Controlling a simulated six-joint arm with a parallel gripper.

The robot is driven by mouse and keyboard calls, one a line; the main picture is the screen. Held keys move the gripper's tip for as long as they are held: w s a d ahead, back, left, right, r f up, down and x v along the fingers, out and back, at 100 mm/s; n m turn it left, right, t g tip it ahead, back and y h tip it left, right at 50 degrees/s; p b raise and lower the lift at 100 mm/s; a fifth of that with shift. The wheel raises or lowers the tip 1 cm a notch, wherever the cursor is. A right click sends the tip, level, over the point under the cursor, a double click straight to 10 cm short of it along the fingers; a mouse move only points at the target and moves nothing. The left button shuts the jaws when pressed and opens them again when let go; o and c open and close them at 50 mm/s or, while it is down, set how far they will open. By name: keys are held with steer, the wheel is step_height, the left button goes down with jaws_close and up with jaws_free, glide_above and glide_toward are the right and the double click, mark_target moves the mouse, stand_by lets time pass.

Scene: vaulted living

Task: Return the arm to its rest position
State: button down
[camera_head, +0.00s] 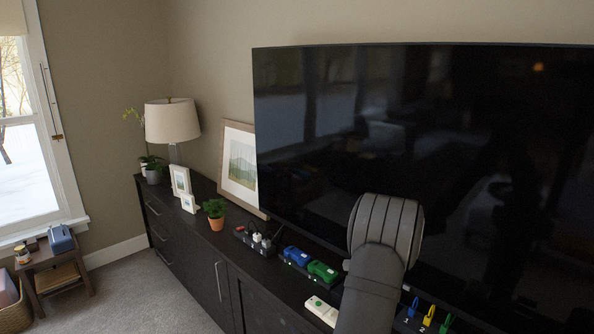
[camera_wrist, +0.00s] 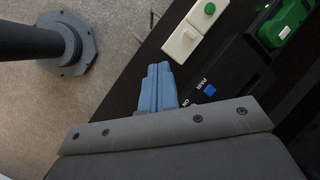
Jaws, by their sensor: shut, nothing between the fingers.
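My gripper (camera_wrist: 161,88) shows in the wrist view with its two light blue fingers pressed together and nothing between them. It points over the front edge of the dark cabinet, with the carpet on the left of that view. In the head view my arm covers part of the cabinet top at the lower right, and my gripper does not show there.
The dark cabinet (camera_head: 190,225) runs under a large television (camera_head: 430,130). A white switch box (camera_head: 321,309), green car (camera_head: 322,271), blue car (camera_head: 296,256) and potted plant (camera_head: 215,212) stand on it. Carpet (camera_head: 150,290) lies clear in front.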

steer(key=w+a+r+n+g+h, duration=0.1)
steer(key=w+a+r+n+h, duration=0.2)
steer(key=w+r+n+h, duration=0.1)
steer(key=shift+w+a+r+n+h, duration=0.25)
steer(key=shift+w+r+n, duration=0.35)
steer(key=shift+r+n, duration=0.75)
steer(key=shift+d+f+n, duration=0.1)
steer(key=shift+f+n, duration=0.15)
steer(key=c, duration=1)
jaws_free()
steer(key=shift+d+r, duration=0.1)
steer(key=o, duration=1)
steer(key=d+r+m, duration=0.1)
steer(key=s+d+r+m, duration=0.1)
steer(key=m, duration=0.1)
steer(key=s+d+r+m+y, duration=0.1)
steer(key=m, duration=0.1)
steer(key=shift+s+r, duration=0.2)
steer(key=shift+s, duration=0.05)
steer(key=s+d+r+m+t+y, duration=0.25)
steer(key=s+d+r+m, duration=0.45)
steer(key=m, duration=0.5)
steer(key=w+a+x, duration=0.1)
steer(key=x, duration=0.9)
steer(key=shift+w+r+m+h, duration=0.15)
steer(key=shift+r+m+h, duration=0.15)
steer(key=shift+m, duration=0.1)
steer(key=shift+a, duration=0.15)
